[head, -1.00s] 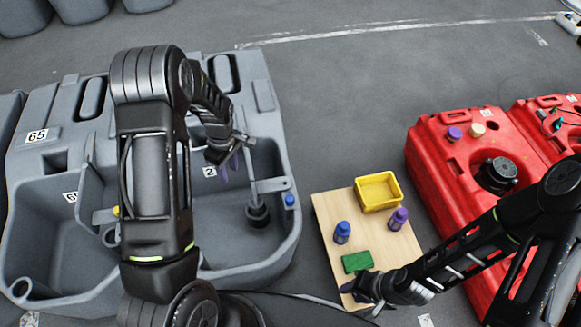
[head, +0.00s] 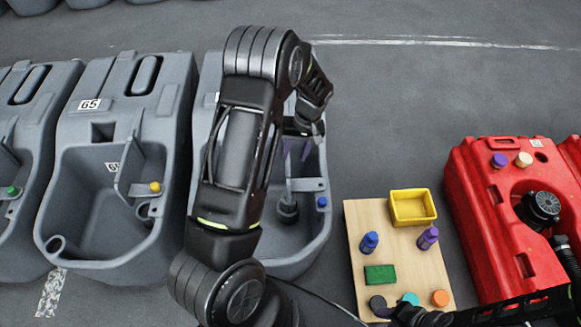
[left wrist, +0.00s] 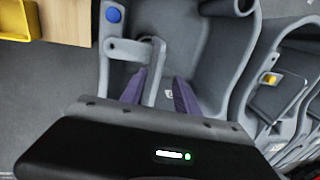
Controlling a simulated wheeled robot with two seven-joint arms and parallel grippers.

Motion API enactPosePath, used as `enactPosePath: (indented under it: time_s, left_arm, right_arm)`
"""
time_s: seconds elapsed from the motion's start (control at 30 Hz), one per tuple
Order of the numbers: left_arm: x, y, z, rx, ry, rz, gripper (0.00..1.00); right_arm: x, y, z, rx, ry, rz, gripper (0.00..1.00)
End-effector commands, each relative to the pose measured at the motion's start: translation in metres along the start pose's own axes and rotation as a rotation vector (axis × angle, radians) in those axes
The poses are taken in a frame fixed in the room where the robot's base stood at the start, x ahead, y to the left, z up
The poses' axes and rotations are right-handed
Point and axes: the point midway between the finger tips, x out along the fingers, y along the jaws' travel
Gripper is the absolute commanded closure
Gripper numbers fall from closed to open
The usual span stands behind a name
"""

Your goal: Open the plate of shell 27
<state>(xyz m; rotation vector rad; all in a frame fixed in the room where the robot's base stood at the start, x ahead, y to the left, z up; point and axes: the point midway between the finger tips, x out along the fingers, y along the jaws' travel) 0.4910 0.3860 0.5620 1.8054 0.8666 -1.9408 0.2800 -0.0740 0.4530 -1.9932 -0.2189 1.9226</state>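A grey shell (head: 312,238) stands partly behind my left arm, with a blue cap (head: 322,202) on its rim. No number 27 is readable on it. Its upright grey plate (left wrist: 155,72) shows nearly edge-on in the left wrist view, beside a bracket (left wrist: 128,49). My left gripper (head: 296,150) hangs over this shell. Its purple fingers stand apart in the left wrist view (left wrist: 158,92), with the plate seen between them; contact cannot be told. My right gripper (head: 385,308) is low at the wooden board, its fingers unclear.
Other grey shells stand to the left, one labelled 65 (head: 89,104) with a yellow cap (head: 155,187). The wooden board (head: 362,215) holds a yellow bin (head: 412,207), bottles, a green block (head: 380,274) and caps. A red tank (head: 470,195) stands at right.

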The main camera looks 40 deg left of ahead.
Motion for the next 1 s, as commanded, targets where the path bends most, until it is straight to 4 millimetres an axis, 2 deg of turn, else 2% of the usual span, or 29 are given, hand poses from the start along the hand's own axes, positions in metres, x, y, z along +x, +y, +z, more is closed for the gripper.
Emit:
enactPosePath:
  time_s: [0.13,0.27,0.6,0.77,1.0]
  left_arm:
    - [0.006,0.0,0.0,-0.001,-0.002,-0.001,0.63]
    - [0.02,0.0,0.0,-0.001,-0.002,-0.001,0.63]
    - [0.07,0.0,0.001,-0.001,-0.002,-0.001,0.63]
    - [0.078,0.0,0.0,-0.001,0.0,0.0,0.63]
    - [0.078,0.0,0.0,-0.001,0.0,0.0,0.63]
  right_arm:
    - [0.001,0.0,0.0,0.0,0.0,0.0,0.64]
    - [0.002,0.001,0.0,0.0,0.0,0.0,0.64]
    - [0.007,0.003,0.0,0.0,0.0,0.0,0.64]
    - [0.008,0.003,0.0,0.0,0.0,0.0,0.64]
    - [0.007,0.003,0.0,0.0,0.0,0.0,0.64]
